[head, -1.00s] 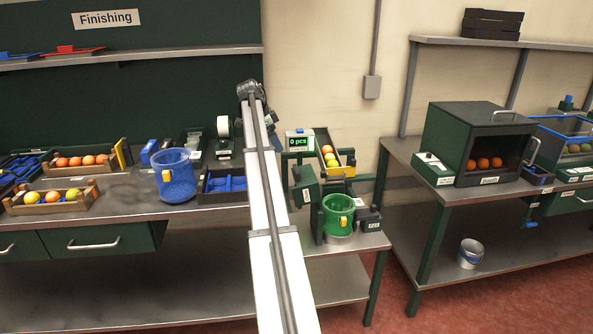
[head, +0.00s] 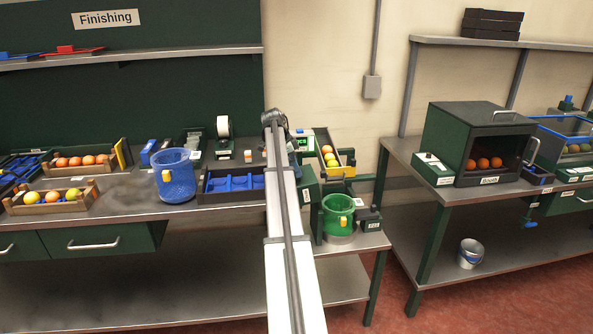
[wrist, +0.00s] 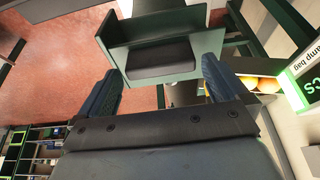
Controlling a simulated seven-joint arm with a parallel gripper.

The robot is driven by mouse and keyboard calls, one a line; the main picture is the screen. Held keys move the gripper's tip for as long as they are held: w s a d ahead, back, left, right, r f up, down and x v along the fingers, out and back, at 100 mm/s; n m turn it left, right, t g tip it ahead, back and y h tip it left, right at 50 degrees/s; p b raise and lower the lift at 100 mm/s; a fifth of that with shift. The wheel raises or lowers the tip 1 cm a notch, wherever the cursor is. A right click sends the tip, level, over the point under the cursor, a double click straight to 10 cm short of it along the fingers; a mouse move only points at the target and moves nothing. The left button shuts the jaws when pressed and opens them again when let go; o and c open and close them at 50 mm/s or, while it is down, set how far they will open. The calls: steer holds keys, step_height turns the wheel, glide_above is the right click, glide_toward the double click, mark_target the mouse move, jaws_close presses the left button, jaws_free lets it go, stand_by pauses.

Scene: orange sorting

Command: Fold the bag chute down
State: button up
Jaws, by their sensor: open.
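A dark green folded-plate part with a black pad, which looks like the bag chute (wrist: 119,35), is in the wrist view, beyond and between my fingertips. My gripper (wrist: 162,70) is open, with one blue finger on each side and nothing held. Whether the fingers touch the part cannot be told. In the head view, a dark green panel (head: 308,186) stands left of the green bucket (head: 338,222); I cannot tell if it is the same part.
A sloped tray of oranges and yellow fruit (head: 331,160) stands above the bucket, by a green-lit display (wrist: 303,73). Left are a blue tray box (head: 232,184) and a blue bucket (head: 175,180). A green booth (head: 470,125) stands on the right table.

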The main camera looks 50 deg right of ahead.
steer(key=shift+x, duration=1.25)
